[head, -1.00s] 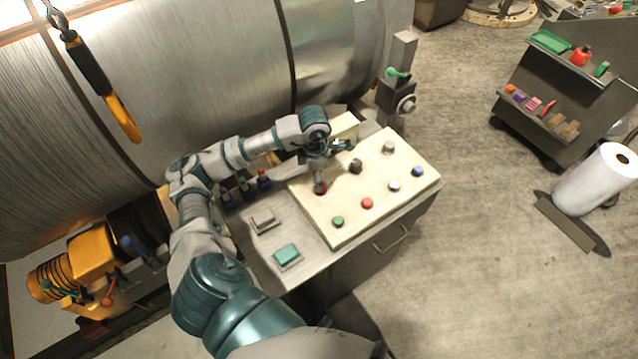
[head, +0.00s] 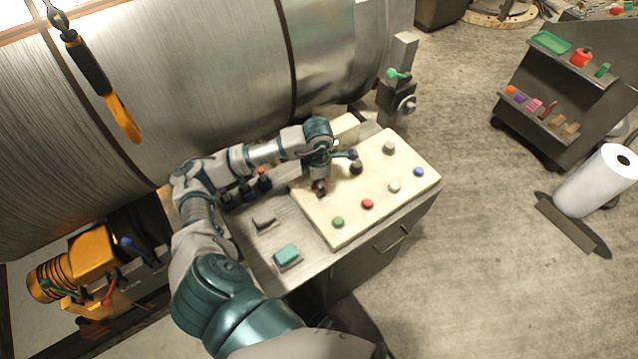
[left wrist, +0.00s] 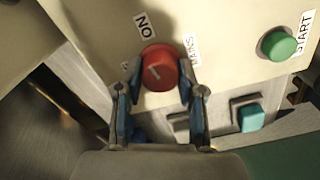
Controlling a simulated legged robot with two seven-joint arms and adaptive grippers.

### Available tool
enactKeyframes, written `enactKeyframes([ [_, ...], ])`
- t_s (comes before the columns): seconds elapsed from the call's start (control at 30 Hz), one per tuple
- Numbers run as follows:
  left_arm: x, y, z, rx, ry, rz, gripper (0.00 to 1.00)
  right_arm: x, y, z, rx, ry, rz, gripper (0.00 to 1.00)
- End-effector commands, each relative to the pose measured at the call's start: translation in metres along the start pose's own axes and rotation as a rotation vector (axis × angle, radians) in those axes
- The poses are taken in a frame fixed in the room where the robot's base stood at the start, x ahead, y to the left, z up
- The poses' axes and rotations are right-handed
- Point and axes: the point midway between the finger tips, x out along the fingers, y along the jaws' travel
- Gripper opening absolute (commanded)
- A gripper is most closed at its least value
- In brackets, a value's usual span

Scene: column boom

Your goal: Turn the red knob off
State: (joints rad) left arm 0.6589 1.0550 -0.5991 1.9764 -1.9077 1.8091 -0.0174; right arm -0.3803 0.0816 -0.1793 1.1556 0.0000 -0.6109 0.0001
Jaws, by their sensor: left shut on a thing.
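The red knob (left wrist: 158,68) sits on the cream panel (head: 330,228), near its left edge in the head view. In the left wrist view it has a pale pointer mark, an "ON" label upside down above it and a "MAINS" label to its right. My left gripper (left wrist: 157,95) has its two fingers on either side of the knob and is shut on it. In the head view, my left gripper (head: 320,186) points down at the panel and mostly hides the knob. My right gripper is in no view.
The panel also bears a green button (head: 338,222), a red button (head: 367,204), a blue button (head: 418,172) and several other controls. A teal switch (head: 287,254) is on the cabinet left of the panel.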

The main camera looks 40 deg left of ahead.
Motion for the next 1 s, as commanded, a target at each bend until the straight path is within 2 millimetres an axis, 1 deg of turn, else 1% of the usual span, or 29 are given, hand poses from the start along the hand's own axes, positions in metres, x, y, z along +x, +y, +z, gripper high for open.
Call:
enactKeyframes([
  [0.03, 0.001, 0.002, -0.002, -0.006, 0.012, 0.006, 0.03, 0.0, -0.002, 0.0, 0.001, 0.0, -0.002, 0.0],
  [0.17, 0.001, 0.001, -0.001, -0.005, 0.011, 0.006, 0.04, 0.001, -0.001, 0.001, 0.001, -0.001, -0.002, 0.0],
  [0.43, 0.0, 0.0, 0.0, -0.029, 0.004, 0.003, 0.04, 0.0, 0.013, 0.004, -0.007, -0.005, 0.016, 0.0],
  [0.57, 0.0, -0.001, 0.001, -0.078, 0.004, 0.004, 0.03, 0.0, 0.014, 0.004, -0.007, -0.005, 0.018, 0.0],
  [0.77, -0.001, -0.002, 0.002, -0.218, 0.003, 0.004, 0.03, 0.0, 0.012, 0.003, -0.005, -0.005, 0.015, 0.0],
  [1.0, -0.002, -0.002, 0.003, -0.441, 0.0, 0.004, 0.03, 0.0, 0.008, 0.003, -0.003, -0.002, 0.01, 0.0],
])
